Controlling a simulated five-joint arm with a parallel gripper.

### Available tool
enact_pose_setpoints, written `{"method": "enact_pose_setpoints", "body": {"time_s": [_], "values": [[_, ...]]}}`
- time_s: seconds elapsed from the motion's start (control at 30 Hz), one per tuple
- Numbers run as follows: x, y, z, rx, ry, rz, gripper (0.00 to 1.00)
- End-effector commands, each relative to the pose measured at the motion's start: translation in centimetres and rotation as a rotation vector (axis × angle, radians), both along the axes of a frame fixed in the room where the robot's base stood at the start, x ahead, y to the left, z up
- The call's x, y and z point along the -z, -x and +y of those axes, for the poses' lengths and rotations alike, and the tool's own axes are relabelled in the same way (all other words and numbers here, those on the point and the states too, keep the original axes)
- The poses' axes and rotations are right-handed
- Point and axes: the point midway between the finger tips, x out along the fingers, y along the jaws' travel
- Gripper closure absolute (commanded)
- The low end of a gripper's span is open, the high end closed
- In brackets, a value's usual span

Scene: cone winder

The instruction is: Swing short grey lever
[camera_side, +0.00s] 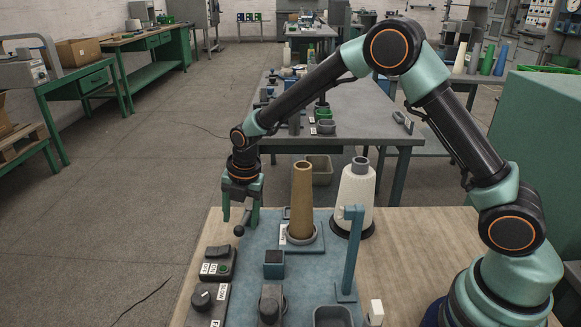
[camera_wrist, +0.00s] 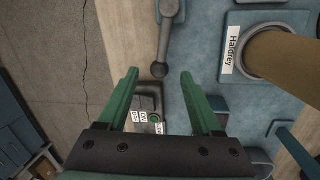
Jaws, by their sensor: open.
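The short grey lever (camera_wrist: 163,45) has a round dark knob at its end and sits at the left edge of the blue plate, beyond the switch box. In the wrist view its knob appears between my fingertips. In the side view the knob (camera_side: 239,230) shows just below and between the fingers, and the rest of the lever is largely hidden. My gripper (camera_side: 241,221) points down with its green fingers apart. It also shows in the wrist view (camera_wrist: 159,74), with nothing held. I cannot tell whether a finger touches the knob.
A tan cone (camera_side: 302,190) stands right of my gripper on a labelled holder, with a white yarn cone (camera_side: 356,195) beyond. A tall teal post (camera_side: 352,250) rises on the right. Switch boxes (camera_side: 217,263) lie in front. Bare floor is left of the table.

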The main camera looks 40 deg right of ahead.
Motion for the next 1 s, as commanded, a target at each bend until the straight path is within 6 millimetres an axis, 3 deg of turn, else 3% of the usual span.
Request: {"method": "enact_pose_setpoints", "body": {"time_s": [0.2, 0.4, 0.6, 0.87, 1.0], "values": [[-4.7, 0.7, -0.2, 0.001, -0.001, -0.005, 0.33], [-7.6, 1.3, -0.4, 0.002, -0.001, -0.002, 0.33], [-8.8, 1.5, -0.5, 0.002, 0.0, 0.0, 0.33], [-8.8, 1.5, -0.4, 0.002, 0.0, 0.0, 0.33], [-8.8, 1.5, -0.4, 0.034, -0.007, -0.002, 0.87]]}}
